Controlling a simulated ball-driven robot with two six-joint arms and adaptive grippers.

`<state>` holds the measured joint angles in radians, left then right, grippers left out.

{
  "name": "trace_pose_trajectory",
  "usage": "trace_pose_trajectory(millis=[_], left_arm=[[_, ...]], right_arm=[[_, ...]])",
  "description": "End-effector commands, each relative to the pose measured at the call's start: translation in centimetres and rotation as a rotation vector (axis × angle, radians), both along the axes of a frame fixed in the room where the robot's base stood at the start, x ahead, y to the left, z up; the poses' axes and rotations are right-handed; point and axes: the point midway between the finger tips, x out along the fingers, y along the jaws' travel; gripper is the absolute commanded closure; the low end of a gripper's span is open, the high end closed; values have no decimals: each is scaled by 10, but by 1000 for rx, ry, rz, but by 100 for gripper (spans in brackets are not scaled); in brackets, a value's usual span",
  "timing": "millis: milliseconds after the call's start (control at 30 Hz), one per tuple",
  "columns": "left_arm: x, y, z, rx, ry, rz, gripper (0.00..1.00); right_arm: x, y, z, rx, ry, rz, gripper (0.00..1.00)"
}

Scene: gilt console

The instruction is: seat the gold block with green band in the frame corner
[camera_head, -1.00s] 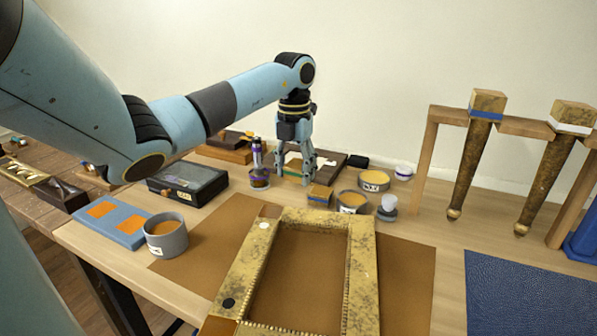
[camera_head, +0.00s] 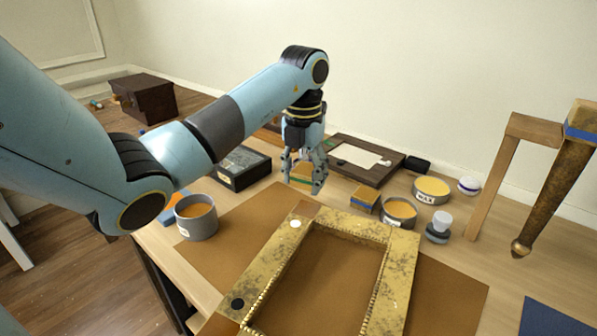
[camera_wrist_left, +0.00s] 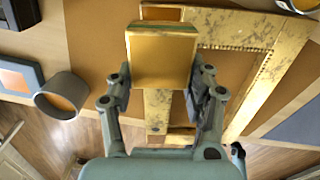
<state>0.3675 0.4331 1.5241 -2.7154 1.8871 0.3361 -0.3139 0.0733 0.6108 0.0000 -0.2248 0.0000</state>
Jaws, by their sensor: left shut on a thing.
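My left gripper (camera_head: 305,185) is shut on a gold block (camera_head: 303,172) and holds it in the air beyond the frame's far left corner. A green band shows along the block's upper edge in the left wrist view, where the block (camera_wrist_left: 162,60) sits between the fingers. The worn gilt frame (camera_head: 400,275) lies on a brown mat. A bare brown corner spot (camera_head: 303,208) shows at its far left end, close to a white dot on the frame; the block partly hides this area in the wrist view. My right gripper is out of view.
A blue-banded gold block (camera_head: 363,198), an orange-filled tin (camera_head: 398,212) and a wax tin (camera_head: 432,190) stand right of the gripper. A grey cup (camera_head: 196,220) stands at left. A dark box (camera_head: 243,168) and panel (camera_head: 375,160) lie behind. The brown mat (camera_head: 225,250) has free room.

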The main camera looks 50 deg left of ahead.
Motion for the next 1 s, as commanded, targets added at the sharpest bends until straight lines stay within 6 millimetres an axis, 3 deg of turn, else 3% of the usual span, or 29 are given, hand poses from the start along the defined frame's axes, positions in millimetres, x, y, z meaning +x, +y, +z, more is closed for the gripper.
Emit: trace_pose_trajectory(millis=[367,700,1000], left_arm=[[-1,0,-34,0,2,0,80],[0,0,-62,1,1,0,80],[0,0,-70,0,0,1,80]], right_arm=[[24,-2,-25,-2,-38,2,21],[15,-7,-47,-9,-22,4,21],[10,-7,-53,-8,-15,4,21]])
